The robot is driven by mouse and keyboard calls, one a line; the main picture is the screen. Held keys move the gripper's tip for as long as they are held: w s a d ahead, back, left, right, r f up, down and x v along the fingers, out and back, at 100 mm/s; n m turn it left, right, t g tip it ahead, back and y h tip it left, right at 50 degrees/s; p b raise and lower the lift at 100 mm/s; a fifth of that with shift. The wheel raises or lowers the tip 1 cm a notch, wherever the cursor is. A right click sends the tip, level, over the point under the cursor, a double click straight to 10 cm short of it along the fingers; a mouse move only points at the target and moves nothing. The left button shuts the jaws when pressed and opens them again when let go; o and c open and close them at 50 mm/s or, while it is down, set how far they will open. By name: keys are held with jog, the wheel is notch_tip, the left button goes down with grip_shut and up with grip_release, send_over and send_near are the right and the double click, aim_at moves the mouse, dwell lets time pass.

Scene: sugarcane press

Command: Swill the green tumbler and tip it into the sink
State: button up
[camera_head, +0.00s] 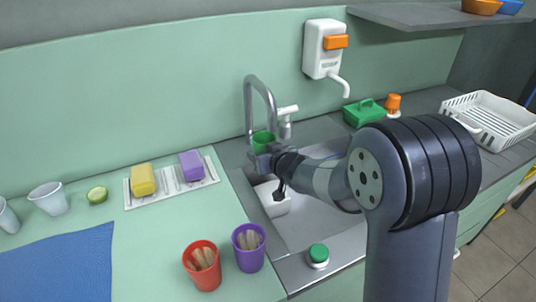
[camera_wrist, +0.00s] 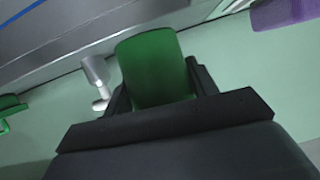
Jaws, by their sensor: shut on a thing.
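The green tumbler (camera_head: 263,141) is in my gripper (camera_head: 265,157), up under the curved tap (camera_head: 261,95) and above the sink (camera_head: 307,213). In the wrist view the tumbler (camera_wrist: 153,69) sits between the two dark fingers of my gripper (camera_wrist: 158,85), which is shut on it. The tumbler looks about upright in the head view. Its inside is hidden, and I cannot tell whether water runs. My arm hides part of the sink basin.
A tap lever (camera_head: 286,112) stands right of the spout. A white dispenser (camera_head: 324,50) hangs on the wall. A red cup (camera_head: 202,265) and a purple cup (camera_head: 248,247) with sticks stand left of the sink. A green button (camera_head: 318,254) sits at the front rim.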

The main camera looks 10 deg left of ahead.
jog(key=shift+s+a, duration=0.25)
jog(key=shift+s, duration=0.05)
jog(key=shift+s+d, duration=0.55)
jog(key=shift+s, duration=0.15)
jog(key=shift+w+d+r+p, duration=0.2)
jog(key=shift+w+d+p, duration=0.25)
jog(key=shift+d+p, duration=0.25)
jog(key=shift+w+d+f, duration=0.1)
jog(key=shift+w+d, duration=0.05)
jog(key=shift+f, duration=0.1)
